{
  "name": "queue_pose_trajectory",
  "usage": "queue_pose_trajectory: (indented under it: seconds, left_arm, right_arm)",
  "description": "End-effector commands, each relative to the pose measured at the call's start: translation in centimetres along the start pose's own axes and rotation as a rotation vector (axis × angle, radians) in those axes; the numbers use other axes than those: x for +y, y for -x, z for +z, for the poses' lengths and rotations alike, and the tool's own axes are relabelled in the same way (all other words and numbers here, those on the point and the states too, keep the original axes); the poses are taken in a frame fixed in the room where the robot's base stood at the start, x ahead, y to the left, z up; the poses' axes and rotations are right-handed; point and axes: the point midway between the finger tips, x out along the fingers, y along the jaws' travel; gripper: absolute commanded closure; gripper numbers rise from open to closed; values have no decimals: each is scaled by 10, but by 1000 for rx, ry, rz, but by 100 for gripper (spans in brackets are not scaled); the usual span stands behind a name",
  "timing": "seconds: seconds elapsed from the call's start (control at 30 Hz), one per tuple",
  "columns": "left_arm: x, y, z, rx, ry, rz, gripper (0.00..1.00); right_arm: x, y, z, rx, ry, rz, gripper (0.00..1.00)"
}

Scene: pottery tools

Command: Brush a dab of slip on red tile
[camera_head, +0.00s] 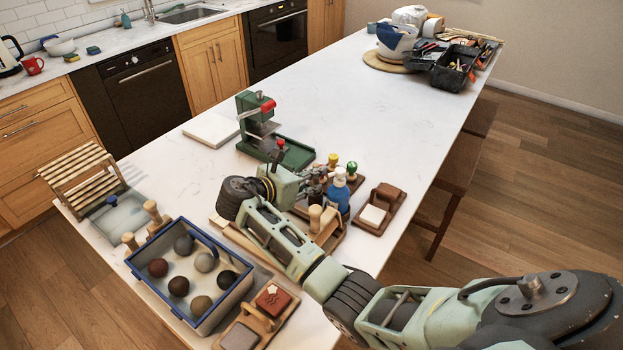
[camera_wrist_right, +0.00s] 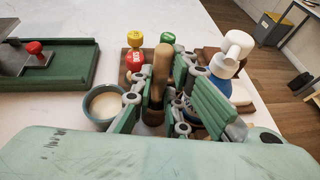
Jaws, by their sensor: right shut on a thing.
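My right gripper (camera_head: 312,180) is over the middle of the table, among the stamps and a blue bottle. In the right wrist view its fingers (camera_wrist_right: 158,98) are closed around a wooden-handled tool, seemingly the brush (camera_wrist_right: 161,68), with the handle pointing up. The tool's lower end is partly hidden by the fingers. A small bowl of cream slip (camera_wrist_right: 104,103) stands just left of the fingers. A red tile with a pale mark (camera_head: 272,299) lies on a wooden board at the front, away from the gripper. My left gripper is not in view.
A blue-rimmed tray (camera_head: 179,312) of several clay balls stands front left. A green press (camera_head: 262,130) is behind the gripper. Yellow and green stamps (camera_wrist_right: 136,40) and the blue bottle with white pump (camera_wrist_right: 226,64) crowd the gripper. The table's far middle is clear.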

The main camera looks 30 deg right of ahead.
Motion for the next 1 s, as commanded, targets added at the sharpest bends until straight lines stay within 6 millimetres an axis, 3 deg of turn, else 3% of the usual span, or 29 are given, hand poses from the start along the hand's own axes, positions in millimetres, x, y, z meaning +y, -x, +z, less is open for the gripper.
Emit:
queue_pose_trajectory:
  seconds: [0.3, 0.33, 0.57, 0.87, 1.0]
  left_arm:
    - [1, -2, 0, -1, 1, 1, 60]
    - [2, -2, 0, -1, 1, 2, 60]
    - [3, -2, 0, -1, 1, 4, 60]
    - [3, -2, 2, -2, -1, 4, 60]
    - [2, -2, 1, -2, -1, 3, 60]
  right_arm:
    - [0, 0, -1, 0, -1, 0, 100]
    - [0, 0, -1, 0, -1, 0, 85]
    - [0, 0, -1, 0, -1, 0, 65]
    - [0, 0, -1, 0, 0, 0, 64]
    - [1, 12, -2, 2, -1, 3, 64]
